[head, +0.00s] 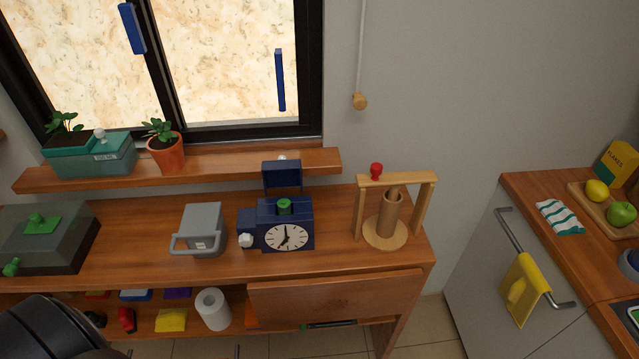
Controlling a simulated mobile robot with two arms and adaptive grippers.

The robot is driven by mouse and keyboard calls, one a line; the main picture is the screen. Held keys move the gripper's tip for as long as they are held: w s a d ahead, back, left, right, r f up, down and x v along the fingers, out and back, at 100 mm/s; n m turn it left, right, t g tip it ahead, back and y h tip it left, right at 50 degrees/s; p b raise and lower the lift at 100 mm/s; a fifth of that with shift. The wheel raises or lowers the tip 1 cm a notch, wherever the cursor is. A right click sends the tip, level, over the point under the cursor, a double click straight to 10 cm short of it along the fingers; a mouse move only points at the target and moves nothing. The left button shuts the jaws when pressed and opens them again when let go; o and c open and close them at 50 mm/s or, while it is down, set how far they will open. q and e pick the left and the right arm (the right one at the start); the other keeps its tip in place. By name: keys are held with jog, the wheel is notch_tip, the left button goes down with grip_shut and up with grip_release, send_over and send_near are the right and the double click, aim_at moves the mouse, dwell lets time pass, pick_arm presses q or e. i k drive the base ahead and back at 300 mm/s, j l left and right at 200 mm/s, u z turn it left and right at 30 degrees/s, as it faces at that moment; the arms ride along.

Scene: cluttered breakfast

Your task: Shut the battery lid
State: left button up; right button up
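A dark blue clock (272,236) with a white round dial stands on the wooden desk, near its middle. Its battery lid (282,175) stands upright, open, at the back of the clock's top. A green thing (284,204), which looks like a battery end, shows in the top in front of the lid. A white knob (246,240) is on the clock's left side. Neither of my grippers is in view. A black rounded part at the lower left looks like my arm.
A grey box with a handle (201,231) stands left of the clock. A wooden frame with a red knob (397,181) stands to the right. A shelf (220,163) with a potted plant (165,150) runs behind. The desk's front strip (200,272) is clear.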

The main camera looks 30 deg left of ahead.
aim_at(282, 173)
jog(key=k+j, duration=0.1)
jog(key=j, duration=0.25)
jog(key=k+j, duration=0.1)
jog(key=j, duration=0.7)
jog(key=k+j+z, duration=0.1)
jog(key=j, duration=0.25)
jog(key=k, duration=0.05)
